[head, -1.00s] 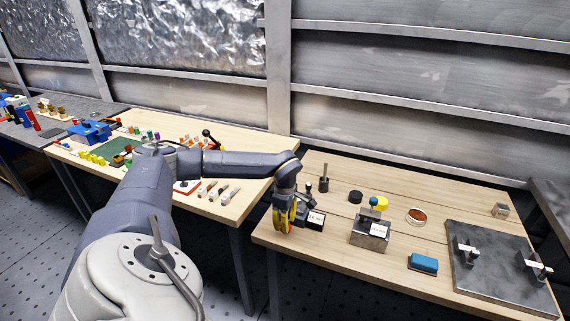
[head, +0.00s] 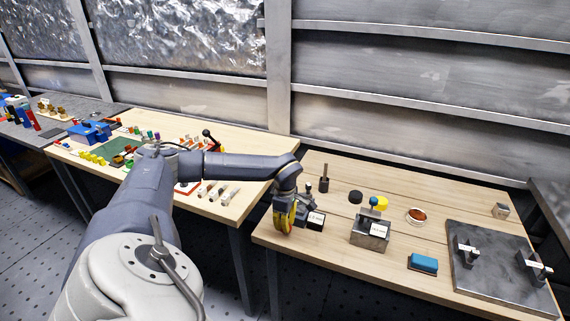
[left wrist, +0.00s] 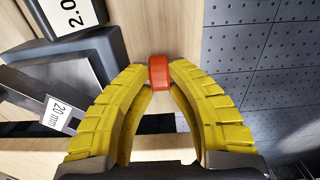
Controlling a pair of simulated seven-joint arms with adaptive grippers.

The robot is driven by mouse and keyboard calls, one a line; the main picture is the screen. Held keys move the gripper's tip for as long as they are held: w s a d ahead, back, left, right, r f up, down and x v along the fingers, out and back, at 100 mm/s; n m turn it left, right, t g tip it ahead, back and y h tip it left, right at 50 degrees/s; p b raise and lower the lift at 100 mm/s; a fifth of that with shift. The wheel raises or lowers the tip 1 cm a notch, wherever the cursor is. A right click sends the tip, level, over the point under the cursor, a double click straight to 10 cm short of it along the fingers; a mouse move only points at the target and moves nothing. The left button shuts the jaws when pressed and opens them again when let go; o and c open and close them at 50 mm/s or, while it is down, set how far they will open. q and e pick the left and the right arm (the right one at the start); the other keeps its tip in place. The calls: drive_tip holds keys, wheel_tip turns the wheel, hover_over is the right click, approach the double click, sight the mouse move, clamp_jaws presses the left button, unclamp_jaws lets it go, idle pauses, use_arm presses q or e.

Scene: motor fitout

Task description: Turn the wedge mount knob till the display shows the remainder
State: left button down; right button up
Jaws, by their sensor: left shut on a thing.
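My left gripper (head: 285,218) is at the left front corner of the right bench, beside a small dark box with a white display (head: 316,219). In the left wrist view its yellow fingers (left wrist: 160,72) are shut on a red-orange knob (left wrist: 159,69), their tips touching its two sides. The display (left wrist: 72,12) is cut off by the frame edge there; "2.0" can be read. A grey metal piece (left wrist: 38,92) with a "20 mm" label (left wrist: 63,116) lies beside the fingers. In the head view the knob is hidden by the gripper. My right gripper is not in view.
A metal block with a white label (head: 369,235), a blue sponge-like block (head: 423,263), a copper-coloured round dish (head: 415,216) and a dark plate with fixtures (head: 500,285) stand to the right. A dark upright post (head: 324,183) stands behind the gripper.

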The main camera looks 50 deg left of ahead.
use_arm(q)
drive_tip(key=shift+w+d+g+y, duration=0.15)
drive_tip(key=shift+g+y, duration=0.1)
drive_tip(key=shift+y, duration=0.3)
drive_tip(key=shift+s+d+g+y, duration=0.15)
drive_tip(key=shift+g+y, duration=0.1)
drive_tip(key=shift+y, duration=0.3)
drive_tip(key=shift+w+f+g+y, duration=0.1)
drive_tip(key=shift+g+y, duration=0.3)
drive_tip(key=shift+y, duration=0.4)
drive_tip(key=c, duration=1.6)
unclamp_jaws()
drive_tip(key=shift+o, duration=0.2)
drive_tip(key=v, duration=1.2)
